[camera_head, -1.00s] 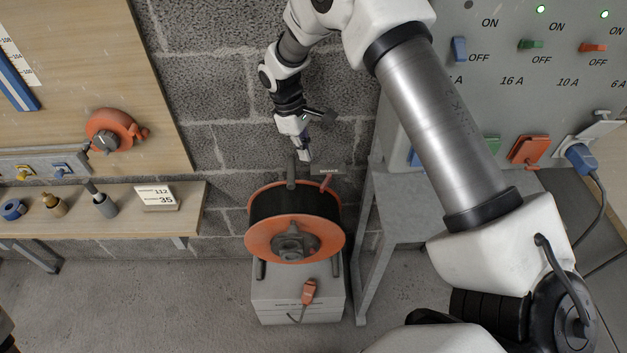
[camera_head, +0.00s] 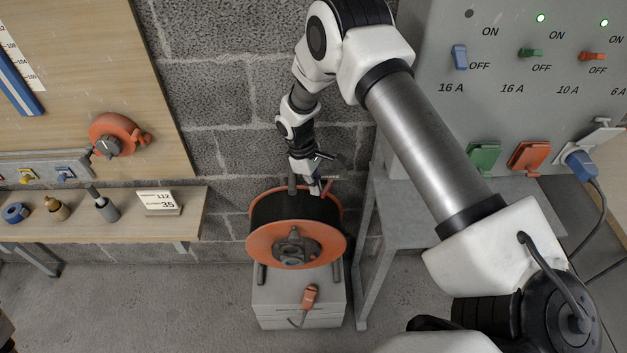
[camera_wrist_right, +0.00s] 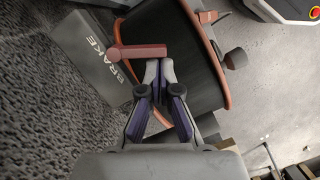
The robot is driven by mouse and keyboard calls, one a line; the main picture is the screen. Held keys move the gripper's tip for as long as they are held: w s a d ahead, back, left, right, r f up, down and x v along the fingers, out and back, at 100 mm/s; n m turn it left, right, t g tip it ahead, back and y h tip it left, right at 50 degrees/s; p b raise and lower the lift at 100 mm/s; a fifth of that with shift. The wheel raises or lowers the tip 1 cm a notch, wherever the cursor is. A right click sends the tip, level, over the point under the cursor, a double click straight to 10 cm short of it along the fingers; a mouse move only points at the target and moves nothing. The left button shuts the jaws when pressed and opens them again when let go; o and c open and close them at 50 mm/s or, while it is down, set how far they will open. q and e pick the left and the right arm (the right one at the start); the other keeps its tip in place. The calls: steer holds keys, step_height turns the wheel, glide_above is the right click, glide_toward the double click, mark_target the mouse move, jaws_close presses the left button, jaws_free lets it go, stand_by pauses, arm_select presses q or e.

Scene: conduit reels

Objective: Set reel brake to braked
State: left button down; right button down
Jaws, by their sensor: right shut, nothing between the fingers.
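The cable reel (camera_head: 295,228) has orange flanges around a black drum and stands on a light grey box. The red brake lever (camera_wrist_right: 139,51) shows in the right wrist view beside a grey plate (camera_wrist_right: 95,70) marked BRAKE. My right gripper (camera_head: 316,190) is at the top right of the reel. In the right wrist view its closed fingertips (camera_wrist_right: 158,66) are right at the lever's bar, with nothing between them. I cannot tell whether they touch it. In the head view the gripper mostly hides the lever. My left gripper is not in view.
A grey breaker panel (camera_head: 430,100) with switches and sockets is at the right, above a grey stand (camera_head: 400,205). A wooden shelf (camera_head: 110,222) with small parts is at the left.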

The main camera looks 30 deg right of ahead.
steer(key=shift+s+n+p, duration=0.3)
steer(key=shift+n+p, duration=0.1)
steer(key=shift+n, duration=0.3)
steer(key=shift+s+d+r+n+t+h+p, duration=0.1)
steer(key=shift+s+n+t+h+p, duration=0.15)
steer(key=shift+n+p, duration=0.3)
steer(key=shift+s+r+n+t+h+p, duration=0.15)
steer(key=shift+s+n+p, duration=0.15)
steer(key=shift+n, duration=0.45)
steer(key=n, duration=0.1)
steer(key=s+n+p, duration=0.1)
steer(key=shift+d+f+n, duration=0.15)
steer(key=shift+d+n, duration=0.1)
steer(key=shift+n, duration=0.15)
steer(key=shift+s+d, duration=0.15)
steer(key=shift+s, duration=0.05)
steer(key=shift+w+f, duration=0.1)
steer(key=shift+w, duration=0.8)
